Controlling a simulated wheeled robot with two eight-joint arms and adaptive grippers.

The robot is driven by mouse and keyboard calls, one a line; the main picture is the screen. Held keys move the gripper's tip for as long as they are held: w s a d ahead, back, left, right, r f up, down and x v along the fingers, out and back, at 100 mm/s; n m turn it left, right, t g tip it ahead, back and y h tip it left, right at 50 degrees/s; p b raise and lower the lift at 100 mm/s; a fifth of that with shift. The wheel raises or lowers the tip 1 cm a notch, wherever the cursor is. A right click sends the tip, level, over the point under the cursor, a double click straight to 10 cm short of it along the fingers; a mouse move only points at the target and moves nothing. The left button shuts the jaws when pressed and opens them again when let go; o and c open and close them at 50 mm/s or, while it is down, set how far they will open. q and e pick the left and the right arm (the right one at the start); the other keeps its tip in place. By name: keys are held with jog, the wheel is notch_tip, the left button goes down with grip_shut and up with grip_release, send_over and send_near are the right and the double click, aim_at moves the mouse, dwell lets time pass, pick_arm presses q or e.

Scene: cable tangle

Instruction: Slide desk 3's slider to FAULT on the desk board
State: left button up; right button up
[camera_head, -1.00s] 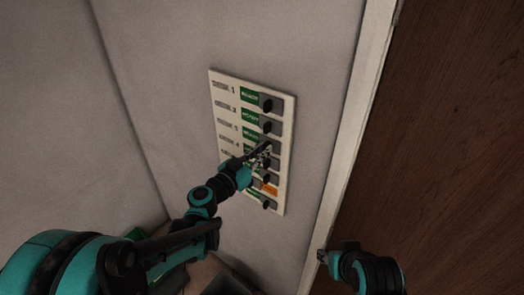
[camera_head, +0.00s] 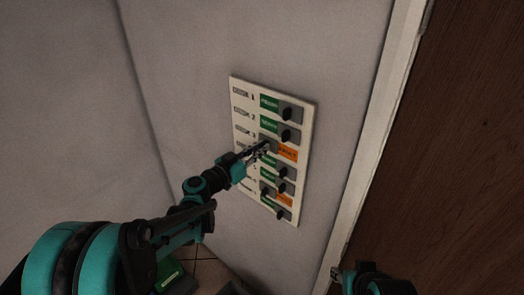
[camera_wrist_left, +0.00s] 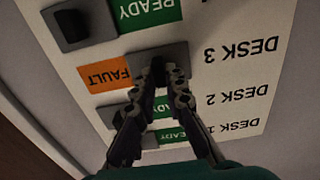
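The desk board (camera_head: 303,132) is a cream panel on the wall with several labelled slider rows. In desk 3's row the orange FAULT label (camera_head: 288,153) is uncovered at the right, and the grey slider plate sits at the left beside the desk name. In the left wrist view, upside down, the slider plate (camera_wrist_left: 181,52) lies between "DESK 3" and the orange label. My left gripper (camera_head: 265,147) is at this slider, its tips close together around the knob, which they mostly hide. My right gripper (camera_head: 338,273) is low at the bottom edge, away from the board; its finger opening is unclear.
The desk 1 (camera_head: 287,113) and desk 2 (camera_head: 286,135) sliders sit right with green READY labels showing. A lower row shows another orange label (camera_head: 284,200). A white door frame (camera_head: 374,130) and brown wooden door (camera_head: 460,150) stand right.

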pick_arm(q)
jog(key=o, duration=0.4)
jog(key=shift+w+a, duration=0.1)
jog(key=shift+o, duration=0.2)
jog(key=shift+a, duration=0.1)
jog(key=v, duration=1.2)
jog(key=s+d+f+n+g+y+b, duration=0.1)
jog(key=s+d+f+g+y+b, duration=0.15)
jog(key=s+f+b, duration=0.5)
jog(key=s+d+f+n+g+y+b, duration=0.2)
jog(key=s+f+g+b, duration=0.15)
jog(key=f, duration=0.75)
jog(key=s+a+f+n+g+y+b, duration=0.1)
jog(key=s+a+f+n+y+b, duration=0.3)
jog(key=s+f, duration=0.8)
jog(key=a+y+b, duration=0.2)
jog(key=a+b, duration=0.2)
jog(key=shift+f, duration=0.4)
